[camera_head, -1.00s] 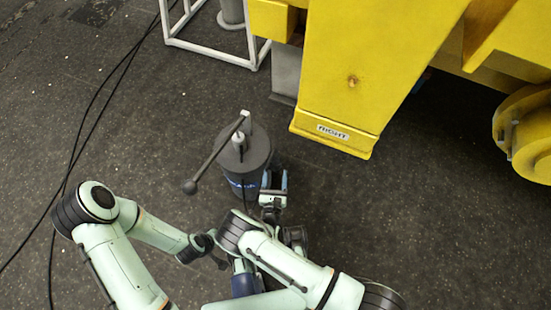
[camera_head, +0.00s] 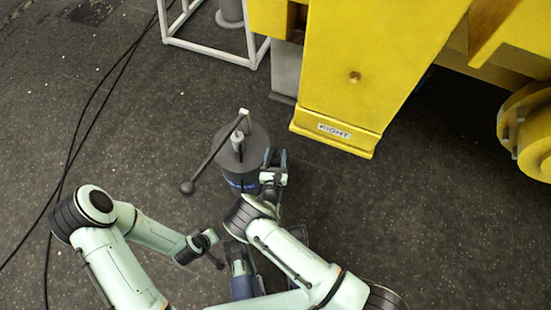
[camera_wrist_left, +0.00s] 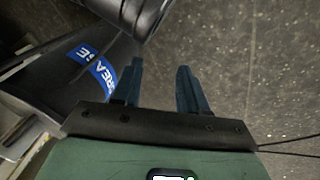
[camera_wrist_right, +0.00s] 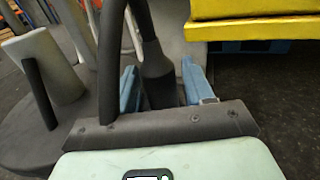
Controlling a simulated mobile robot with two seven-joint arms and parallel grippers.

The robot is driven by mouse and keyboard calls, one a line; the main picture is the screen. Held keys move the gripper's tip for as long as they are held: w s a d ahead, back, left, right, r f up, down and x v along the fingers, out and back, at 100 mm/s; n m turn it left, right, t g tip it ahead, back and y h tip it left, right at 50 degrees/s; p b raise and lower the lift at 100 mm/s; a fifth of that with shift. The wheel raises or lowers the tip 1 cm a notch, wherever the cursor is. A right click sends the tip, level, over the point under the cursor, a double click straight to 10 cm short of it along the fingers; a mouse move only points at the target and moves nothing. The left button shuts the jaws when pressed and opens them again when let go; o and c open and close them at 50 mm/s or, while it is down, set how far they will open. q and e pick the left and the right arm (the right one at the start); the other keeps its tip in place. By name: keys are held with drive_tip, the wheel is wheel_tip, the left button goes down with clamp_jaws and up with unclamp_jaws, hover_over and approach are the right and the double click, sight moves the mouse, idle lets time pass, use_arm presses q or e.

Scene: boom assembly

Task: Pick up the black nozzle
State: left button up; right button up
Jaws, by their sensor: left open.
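The black nozzle (camera_wrist_right: 157,75) hangs at the end of a dark hose in the right wrist view. My right gripper (camera_wrist_right: 159,68) is open, with its two blue fingers on either side of the nozzle and gaps visible. In the head view my right gripper (camera_head: 275,161) is at the right side of the dark grease bucket (camera_head: 240,178); the nozzle is hard to make out there. My left gripper (camera_wrist_left: 160,66) is open and empty, beside a dark bucket with a blue label (camera_wrist_left: 97,70).
The bucket's pump lever (camera_head: 211,160) sticks out to the left. The yellow machine part labelled RIGHT (camera_head: 350,110) overhangs at the upper right. A white frame (camera_head: 210,48) stands at the back. Black cables (camera_head: 88,120) lie on the left floor.

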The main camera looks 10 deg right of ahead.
sight(275, 153)
drive_tip(key=c, duration=0.8)
drive_tip(key=shift+r, duration=0.5)
wheel_tip(275, 153, up, 3)
drive_tip(key=shift+f+p, duration=0.2)
drive_tip(key=shift+p, duration=0.5)
use_arm(q)
drive_tip(key=s+d+r+g+h+p, duration=0.1)
drive_tip(key=s+d+r+g+p, duration=0.1)
drive_tip(key=s+d+r+p, duration=0.3)
drive_tip(key=s+r, duration=0.3)
drive_tip(key=shift+s+m+g+h, duration=0.3)
drive_tip(key=shift+m, duration=0.1)
use_arm(e)
wheel_tip(275, 153, up, 16)
drive_tip(key=shift+r, duration=0.2)
